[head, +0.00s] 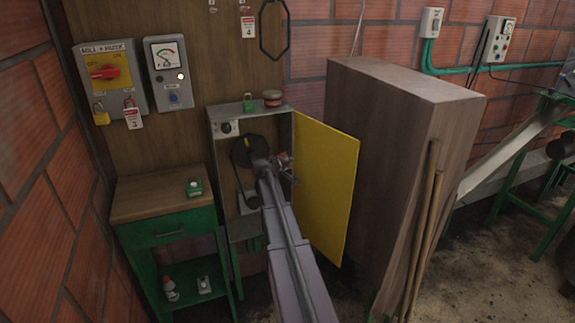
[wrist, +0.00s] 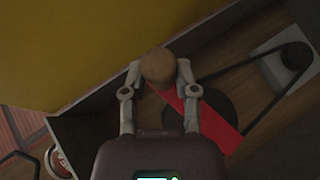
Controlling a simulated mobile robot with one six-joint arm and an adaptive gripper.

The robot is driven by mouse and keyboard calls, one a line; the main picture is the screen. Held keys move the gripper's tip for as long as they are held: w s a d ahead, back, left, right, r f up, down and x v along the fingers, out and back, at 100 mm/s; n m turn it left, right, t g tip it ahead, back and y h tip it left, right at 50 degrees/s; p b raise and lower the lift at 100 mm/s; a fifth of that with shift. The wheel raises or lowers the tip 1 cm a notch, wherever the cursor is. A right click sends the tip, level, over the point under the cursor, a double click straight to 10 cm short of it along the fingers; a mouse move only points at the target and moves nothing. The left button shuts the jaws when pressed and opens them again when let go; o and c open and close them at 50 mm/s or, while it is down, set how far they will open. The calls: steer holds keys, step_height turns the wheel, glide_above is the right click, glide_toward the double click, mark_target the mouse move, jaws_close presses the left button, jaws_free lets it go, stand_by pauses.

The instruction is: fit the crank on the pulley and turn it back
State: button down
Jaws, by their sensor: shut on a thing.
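The crank has a round wooden knob (wrist: 158,66) and a flat red arm (wrist: 222,132). In the wrist view my gripper (wrist: 158,72) is shut on the knob, one finger on each side. The red arm slants down right from the knob across the dark pulley (wrist: 196,108). Whether its far end is seated on the pulley's shaft I cannot tell. In the head view the pulley (head: 244,150) is in the open grey cabinet (head: 221,190), and my arm reaches up to it, hiding the crank. My gripper (head: 284,163) shows only small there.
A black belt runs to a small wheel (wrist: 294,55) in the wrist view. The yellow door (head: 326,190) stands open on the cabinet's right, close to my gripper. A tall wooden box (head: 385,165) stands right of it. A green-framed bench (head: 150,195) is at left.

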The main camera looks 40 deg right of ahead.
steer(key=shift+w+d, duration=0.2)
steer(key=shift+w, duration=0.4)
stand_by(0.5)
steer(key=shift+r, duration=0.1)
stand_by(0.5)
steer(key=shift+a+r+n+h, duration=0.3)
steer(key=shift+r+n+h, duration=0.1)
steer(key=shift+r+h, duration=0.3)
steer(key=shift+w+b, duration=0.1)
steer(key=shift+b, duration=0.25)
